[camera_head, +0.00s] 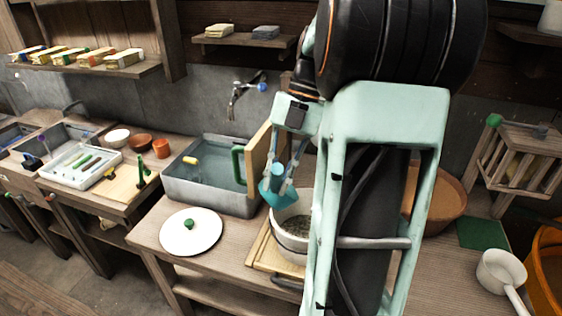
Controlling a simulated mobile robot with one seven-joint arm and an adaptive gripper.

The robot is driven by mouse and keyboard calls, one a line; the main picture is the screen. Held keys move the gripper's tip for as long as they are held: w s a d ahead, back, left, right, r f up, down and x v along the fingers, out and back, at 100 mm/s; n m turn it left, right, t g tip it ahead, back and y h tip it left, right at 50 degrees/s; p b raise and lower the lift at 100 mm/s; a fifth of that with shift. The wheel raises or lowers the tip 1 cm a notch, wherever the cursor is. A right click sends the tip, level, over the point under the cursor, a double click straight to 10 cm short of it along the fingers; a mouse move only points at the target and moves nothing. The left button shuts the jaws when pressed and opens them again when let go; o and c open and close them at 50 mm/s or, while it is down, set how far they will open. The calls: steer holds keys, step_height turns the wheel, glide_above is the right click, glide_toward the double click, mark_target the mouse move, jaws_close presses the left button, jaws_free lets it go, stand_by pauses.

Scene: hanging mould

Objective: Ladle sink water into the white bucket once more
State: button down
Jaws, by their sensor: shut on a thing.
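My gripper (284,178) is shut on a teal ladle (271,197), whose cup-shaped end shows just below the fingers. The ladle is at the left rim of the white bucket (292,243), above it in the picture. Whether they touch, and whether the ladle holds water, I cannot tell. The bucket stands on a wooden board and has dark, grainy contents. My arm hides its right side. The grey metal sink (212,202) is left of the bucket, with water (212,172) in it and a small yellow item at its left.
An upright wooden panel (259,152) with a green handle (238,164) stands at the sink's right end, close to my gripper. A white lid (191,232) lies in front of the sink. A tap (240,95) is behind it. A white dipper (501,271) lies far right.

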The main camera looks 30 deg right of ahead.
steer(key=p, duration=0.3)
steer(key=shift+a+r+h, duration=0.3)
steer(key=shift+a+r, duration=0.05)
steer(key=w+a+f+m+g+h+b, duration=0.1)
steer(key=w+a+f+g+h+b, duration=0.15)
steer(key=a+f+h+b, duration=0.45)
steer(key=shift+s+d+r+g+h+p, duration=0.2)
steer(key=shift+r+p, duration=0.4)
steer(key=shift+p, duration=0.55)
steer(key=shift+w+d+r+g+h+p, duration=0.15)
steer(key=shift+r+h+p, duration=0.35)
steer(key=shift+p, duration=0.65)
steer(key=shift+s+d+r+g+h+p, duration=0.1)
steer(key=shift+s+d+r+p, duration=0.1)
steer(key=shift+r+p, duration=0.75)
steer(key=shift+f, duration=0.3)
